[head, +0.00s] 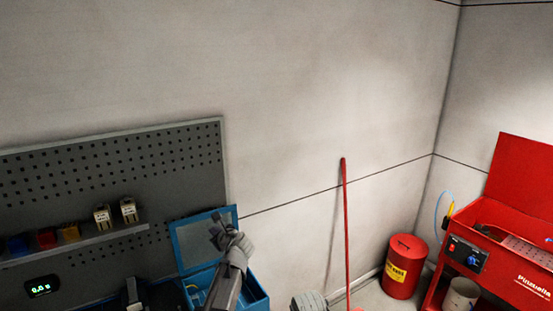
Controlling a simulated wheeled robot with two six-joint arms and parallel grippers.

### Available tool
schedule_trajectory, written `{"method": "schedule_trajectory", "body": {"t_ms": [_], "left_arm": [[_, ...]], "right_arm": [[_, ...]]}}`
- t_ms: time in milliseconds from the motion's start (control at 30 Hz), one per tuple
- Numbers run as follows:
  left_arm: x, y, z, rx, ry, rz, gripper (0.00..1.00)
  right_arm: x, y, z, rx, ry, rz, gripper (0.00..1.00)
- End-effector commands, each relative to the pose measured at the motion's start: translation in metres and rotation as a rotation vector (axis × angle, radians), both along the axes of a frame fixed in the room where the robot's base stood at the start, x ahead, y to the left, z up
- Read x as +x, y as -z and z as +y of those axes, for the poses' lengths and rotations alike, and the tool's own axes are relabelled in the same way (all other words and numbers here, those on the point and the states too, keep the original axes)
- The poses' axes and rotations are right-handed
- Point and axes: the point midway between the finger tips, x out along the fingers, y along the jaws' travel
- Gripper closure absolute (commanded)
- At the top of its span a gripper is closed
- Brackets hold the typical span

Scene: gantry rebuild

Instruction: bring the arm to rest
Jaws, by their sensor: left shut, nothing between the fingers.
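My left gripper (222,233) shows at the lower middle of the head view, at the end of my grey arm. It points up and to the left and is shut with nothing in it. It appears in front of a blue box (256,301) with its lid (192,243) standing open, and hides part of both. I cannot tell how far the gripper is from the box. My right gripper is not in view.
A grey pegboard (110,175) with a shelf (75,247) of small bins stands at left. A red-handled tool (345,230) leans on the wall. A red bin (404,268) and a red parts washer (500,260) stand at right. The upper wall is bare.

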Motion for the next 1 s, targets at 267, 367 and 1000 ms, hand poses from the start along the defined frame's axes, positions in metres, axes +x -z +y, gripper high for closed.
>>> {"method": "schedule_trajectory", "body": {"t_ms": [267,367,1000], "left_arm": [[-0.124,0.17,-0.073,-0.725,-0.491,-0.086,1.0],[-0.171,0.218,-0.101,-0.922,-0.703,-0.089,1.0],[-0.35,0.334,-0.199,-1.233,-1.581,-0.05,1.0]], "right_arm": [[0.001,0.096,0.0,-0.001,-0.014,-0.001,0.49],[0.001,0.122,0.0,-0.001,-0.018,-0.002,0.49],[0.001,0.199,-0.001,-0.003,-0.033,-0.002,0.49]]}}
